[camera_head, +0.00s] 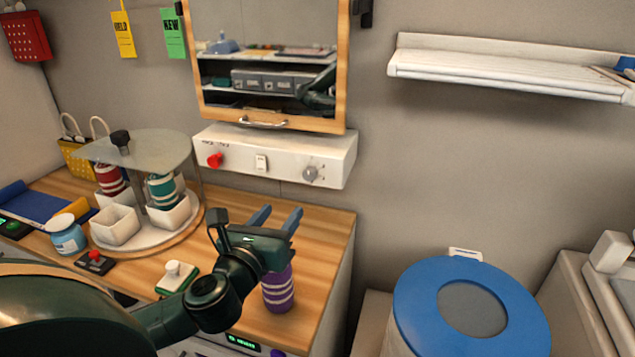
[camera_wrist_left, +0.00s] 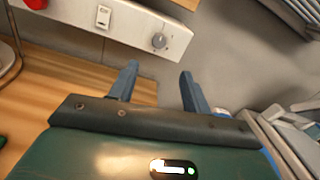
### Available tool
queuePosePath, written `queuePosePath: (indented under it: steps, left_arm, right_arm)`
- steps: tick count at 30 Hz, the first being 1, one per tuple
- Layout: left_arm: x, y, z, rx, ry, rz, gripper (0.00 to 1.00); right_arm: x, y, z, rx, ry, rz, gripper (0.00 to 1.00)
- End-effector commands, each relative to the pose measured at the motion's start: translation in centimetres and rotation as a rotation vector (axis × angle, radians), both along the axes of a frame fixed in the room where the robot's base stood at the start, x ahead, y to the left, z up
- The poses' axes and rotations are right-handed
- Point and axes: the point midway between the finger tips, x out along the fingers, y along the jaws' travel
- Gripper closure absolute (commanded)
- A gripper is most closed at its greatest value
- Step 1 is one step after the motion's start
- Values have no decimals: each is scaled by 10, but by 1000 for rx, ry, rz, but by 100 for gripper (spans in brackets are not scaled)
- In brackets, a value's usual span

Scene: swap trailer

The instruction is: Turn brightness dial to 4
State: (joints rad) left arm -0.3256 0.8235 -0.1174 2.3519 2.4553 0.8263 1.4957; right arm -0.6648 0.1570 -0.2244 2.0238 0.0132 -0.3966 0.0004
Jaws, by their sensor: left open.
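The brightness dial (camera_head: 310,173) is a small round grey knob at the right end of a white wall panel (camera_head: 270,160) under the mirror cabinet. It also shows in the left wrist view (camera_wrist_left: 159,41), with faint marks around it that are too small to read. My left gripper (camera_head: 277,217) is open and empty, in front of and below the panel and apart from the dial. In the left wrist view its two blue fingers (camera_wrist_left: 158,82) point up toward the panel, with the dial beyond the gap between them. My right gripper is not in view.
On the panel are a red knob (camera_head: 215,160) and a white switch (camera_head: 261,163). A purple striped can (camera_head: 278,290) stands under my left gripper on the wooden counter (camera_head: 325,235). A carousel (camera_head: 140,225) is at left; a blue-lidded bin (camera_head: 415,300) is at right.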

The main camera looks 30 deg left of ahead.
Motion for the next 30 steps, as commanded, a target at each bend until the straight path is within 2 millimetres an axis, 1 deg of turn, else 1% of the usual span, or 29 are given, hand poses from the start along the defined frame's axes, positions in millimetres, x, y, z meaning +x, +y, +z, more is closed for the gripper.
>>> queuePosePath:
  steps: [5, 15, 21, 25, 30]
  left_arm:
    - [19, 4, 2, 2, -3, 0, 52]
    - [79, 16, 3, 3, -3, 2, 52]
    - [109, 21, 2, 3, -3, 0, 52]
    - [121, 23, 1, 2, -1, 0, 52]
    - [126, 24, 0, 2, 0, -1, 52]
  right_arm:
    - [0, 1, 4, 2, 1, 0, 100]
    - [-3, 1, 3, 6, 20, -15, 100]
    - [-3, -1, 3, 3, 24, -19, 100]
    - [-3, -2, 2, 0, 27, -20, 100]
    - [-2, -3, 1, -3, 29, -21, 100]
